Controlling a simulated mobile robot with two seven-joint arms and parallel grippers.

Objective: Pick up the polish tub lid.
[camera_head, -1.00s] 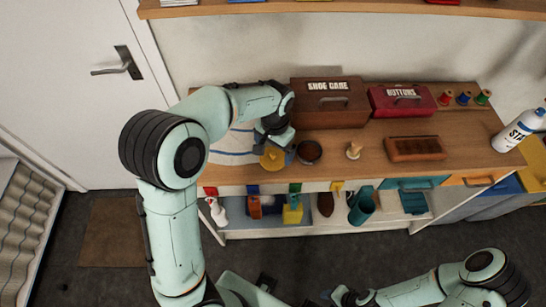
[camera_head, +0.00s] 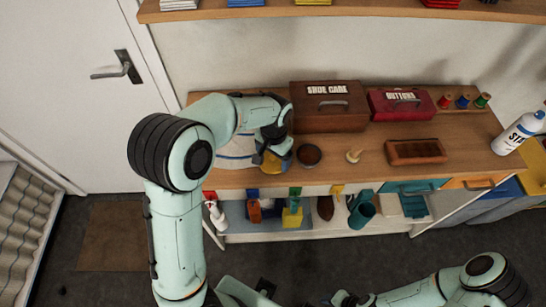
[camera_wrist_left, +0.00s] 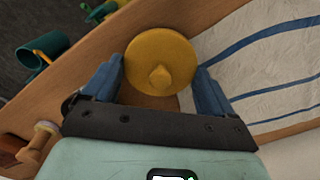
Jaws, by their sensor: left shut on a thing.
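The polish tub lid is a round yellow disc with a small knob; it shows in the left wrist view (camera_wrist_left: 160,55) between my fingers and in the head view (camera_head: 271,163) at the counter's front left. My left gripper (camera_head: 274,158) is shut on the lid, with one blue finger on each side of it in the left wrist view (camera_wrist_left: 160,82). A dark round open tub (camera_head: 309,155) stands just right of the gripper in the head view. My right arm is at the lower right in the head view; its fingertips cannot be made out.
A striped cloth (camera_head: 235,150) lies left of the gripper. The shoe care box (camera_head: 330,118) and red buttons box (camera_head: 401,102) stand behind. A small wooden knobbed thing (camera_head: 353,156) and a brown tray (camera_head: 415,152) are to the right. The counter's front edge is close.

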